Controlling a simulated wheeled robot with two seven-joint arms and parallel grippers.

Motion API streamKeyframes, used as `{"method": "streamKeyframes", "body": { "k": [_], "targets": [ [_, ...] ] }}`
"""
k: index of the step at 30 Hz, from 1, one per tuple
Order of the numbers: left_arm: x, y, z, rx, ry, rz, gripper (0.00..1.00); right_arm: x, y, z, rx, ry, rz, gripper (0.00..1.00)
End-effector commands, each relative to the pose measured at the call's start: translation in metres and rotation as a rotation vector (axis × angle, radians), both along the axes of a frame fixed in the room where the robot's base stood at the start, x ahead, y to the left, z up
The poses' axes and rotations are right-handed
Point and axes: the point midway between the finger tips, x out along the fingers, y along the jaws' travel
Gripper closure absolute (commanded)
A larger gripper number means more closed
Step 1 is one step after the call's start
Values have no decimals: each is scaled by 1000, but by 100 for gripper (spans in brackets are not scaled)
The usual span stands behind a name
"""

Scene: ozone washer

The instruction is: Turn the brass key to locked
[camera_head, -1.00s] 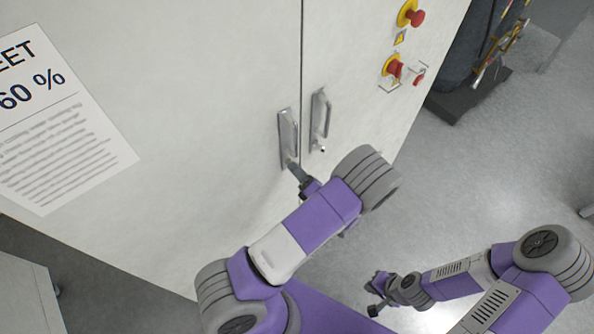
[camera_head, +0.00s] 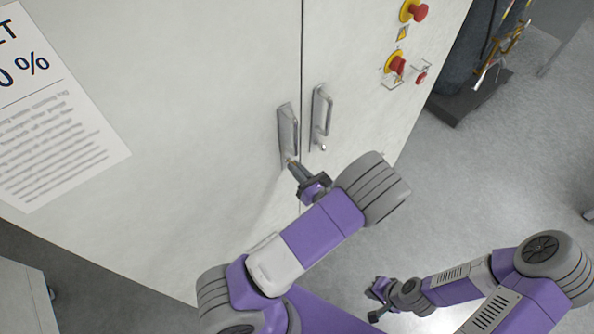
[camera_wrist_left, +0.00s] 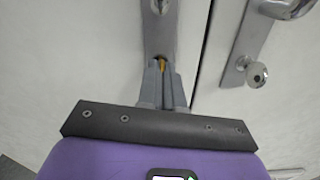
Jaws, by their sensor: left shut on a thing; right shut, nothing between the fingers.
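The brass key (camera_wrist_left: 162,64) shows as a small golden piece at the lower end of the left door's handle plate (camera_wrist_left: 160,35). In the head view the key is a tiny spot just above the fingertips. My left gripper (camera_head: 292,165) is shut on the key, and its fingers (camera_wrist_left: 163,75) cover most of it, so I cannot tell the key's turn angle. The left door handle (camera_head: 288,130) stands above the gripper. My right gripper (camera_head: 375,298) is shut and empty, low over the floor and away from the cabinet.
The right door has its own handle (camera_head: 323,112) and a silver lock (camera_wrist_left: 257,74) close to my left gripper. Red emergency buttons (camera_head: 396,65) sit on the cabinet's right side. A paper sheet (camera_head: 60,110) hangs at left. Open floor (camera_head: 480,190) lies at right.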

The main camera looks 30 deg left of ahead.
Motion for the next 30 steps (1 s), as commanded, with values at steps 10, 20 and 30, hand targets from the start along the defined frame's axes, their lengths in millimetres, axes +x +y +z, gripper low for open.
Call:
{"method": "streamKeyframes", "body": {
  "k": [10, 20, 30],
  "targets": [
    [0, 0, -1, -62, -148, 0, 100, 0, 0, -9, 0, 0, 0, 100],
    [0, 0, 0, -77, -183, 0, 100, 0, 0, -10, 0, 0, 0, 100],
    [0, 0, 0, -77, -183, 0, 85, 0, 0, -10, 0, 0, 0, 100]
  ]
}}
